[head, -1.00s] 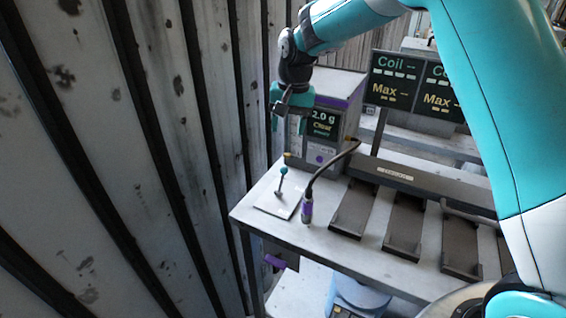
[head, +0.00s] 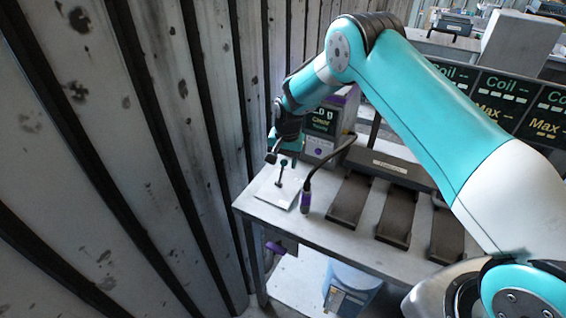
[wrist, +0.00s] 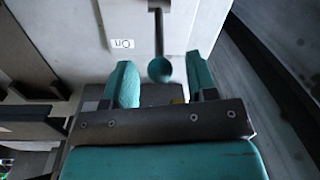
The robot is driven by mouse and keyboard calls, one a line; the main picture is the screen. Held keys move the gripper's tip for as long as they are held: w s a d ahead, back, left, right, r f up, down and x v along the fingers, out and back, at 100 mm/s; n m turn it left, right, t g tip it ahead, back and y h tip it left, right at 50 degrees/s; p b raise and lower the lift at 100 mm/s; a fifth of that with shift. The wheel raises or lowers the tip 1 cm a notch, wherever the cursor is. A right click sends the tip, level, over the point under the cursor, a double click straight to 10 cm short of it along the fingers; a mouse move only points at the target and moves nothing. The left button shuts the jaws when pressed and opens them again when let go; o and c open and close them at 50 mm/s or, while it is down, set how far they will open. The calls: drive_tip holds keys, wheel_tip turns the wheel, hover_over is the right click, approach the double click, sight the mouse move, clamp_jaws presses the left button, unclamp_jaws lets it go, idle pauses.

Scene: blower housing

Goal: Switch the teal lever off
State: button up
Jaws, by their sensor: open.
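The lever has a thin dark stem and a teal ball knob. It stands on a white plate (head: 268,194) at the table's left end. In the wrist view the teal lever (wrist: 160,69) reaches down from the top, and its knob lies between my two teal fingers. A label marked "On" (wrist: 123,44) is beside the stem on the plate. My gripper (wrist: 163,78) is open, with visible gaps on both sides of the knob. In the head view my gripper (head: 282,158) is at the lever's top, and the knob (head: 284,161) looks dark there.
Dark trays (head: 350,199) line the table to the right. A display box (head: 322,125) is behind my gripper. A corrugated metal wall (head: 120,150) runs close along the left.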

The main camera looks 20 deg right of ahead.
sight(283, 167)
drive_tip(key=shift+w+a+f+p, duration=0.1)
drive_tip(key=shift+f+p, duration=0.2)
drive_tip(key=shift+f, duration=1.25)
drive_tip(key=shift+c, duration=0.2)
clamp_jaws()
